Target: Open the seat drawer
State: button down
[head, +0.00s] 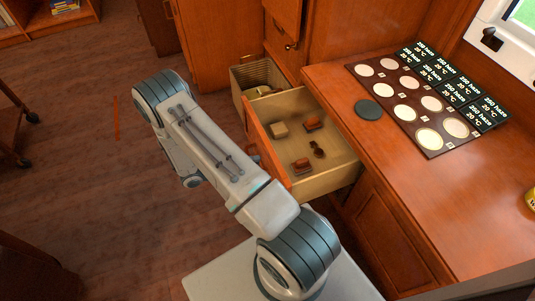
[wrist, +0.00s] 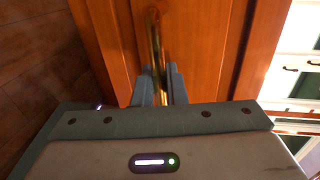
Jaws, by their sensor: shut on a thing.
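A wooden drawer (head: 335,174) stands pulled well out of the cabinet under the counter. Its red-brown front panel (head: 269,145) faces my arm, and several small things lie inside on its pale bottom. In the wrist view, my gripper (wrist: 160,80) is shut on an upright brass handle (wrist: 155,38) on a red-brown wooden front (wrist: 198,45). In the head view my arm covers most of the gripper, and the handle is hidden there. Which part of the front carries the handle is not clear from the head view.
A second open drawer or bin (head: 240,97) stands just behind. The wooden counter (head: 400,170) on the right bears a dark panel with pale discs (head: 430,139) and a dark round coaster (head: 368,109). The wooden floor (head: 60,150) to the left is mostly clear.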

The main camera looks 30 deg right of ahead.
jog(key=shift+f+v, duration=0.25)
jog(key=shift+v, duration=1.05)
jog(key=c, duration=1.6)
grip_release()
jog(key=shift+a, duration=0.15)
jog(key=p+v, duration=0.2)
jog(key=v, duration=1.1)
jog(key=shift+a+p, duration=0.3)
jog(key=shift+p, duration=0.1)
jog(key=shift+r, duration=0.15)
